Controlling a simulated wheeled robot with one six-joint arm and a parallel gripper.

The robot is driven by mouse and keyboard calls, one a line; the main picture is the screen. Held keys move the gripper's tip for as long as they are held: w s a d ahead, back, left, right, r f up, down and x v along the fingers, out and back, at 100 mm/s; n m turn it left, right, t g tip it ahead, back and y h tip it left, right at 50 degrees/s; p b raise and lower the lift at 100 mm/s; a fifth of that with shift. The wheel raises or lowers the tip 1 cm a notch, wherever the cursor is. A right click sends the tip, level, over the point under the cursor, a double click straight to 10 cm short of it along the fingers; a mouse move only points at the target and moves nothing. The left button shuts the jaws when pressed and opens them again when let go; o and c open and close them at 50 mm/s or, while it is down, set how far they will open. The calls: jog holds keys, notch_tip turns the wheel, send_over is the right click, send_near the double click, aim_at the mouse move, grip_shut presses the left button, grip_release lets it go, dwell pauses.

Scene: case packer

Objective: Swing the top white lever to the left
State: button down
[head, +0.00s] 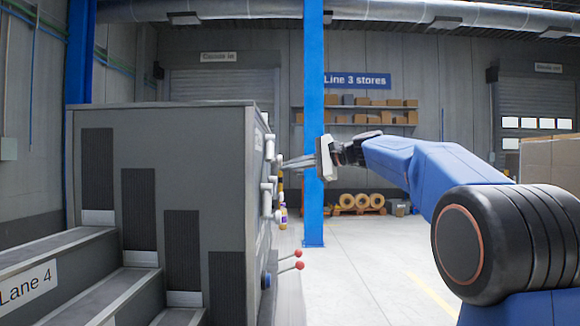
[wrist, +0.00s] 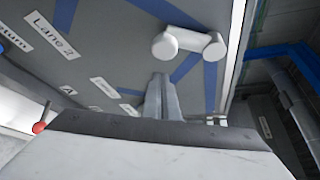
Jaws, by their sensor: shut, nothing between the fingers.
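The top white lever (head: 270,146) sticks out near the top of the grey cabinet's right-hand face in the head view, seen edge-on. My gripper (head: 285,163) is shut and empty, its fingers pointing left at that face, close to the upper levers. In the wrist view a white lever (wrist: 190,43) with a rounded end lies just beyond the tips of my gripper (wrist: 161,77). A gap seems to show between tips and lever; I cannot tell for certain whether they touch. I cannot be sure which white lever this is.
More white levers (head: 267,187) sit lower on the same face of the grey cabinet (head: 180,112). Red-knobbed levers (head: 298,264) stick out near its bottom. A blue post (head: 313,215) stands behind my gripper. The floor (head: 370,260) right of the cabinet is clear.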

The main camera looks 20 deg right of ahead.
jog(key=shift+s+a+r+m+g, duration=0.1)
jog(key=shift+s+a+m+g, duration=0.15)
jog(key=shift+s, duration=0.45)
jog(key=shift+s+a+r+m+g, duration=0.15)
jog(key=shift+s+m, duration=0.1)
jog(key=shift+s, duration=0.4)
jog(key=shift+s, duration=0.1)
jog(key=s+d, duration=0.3)
jog(key=d, duration=0.6)
jog(key=shift+r, duration=0.15)
jog(key=shift+w, duration=0.1)
dwell(1.5)
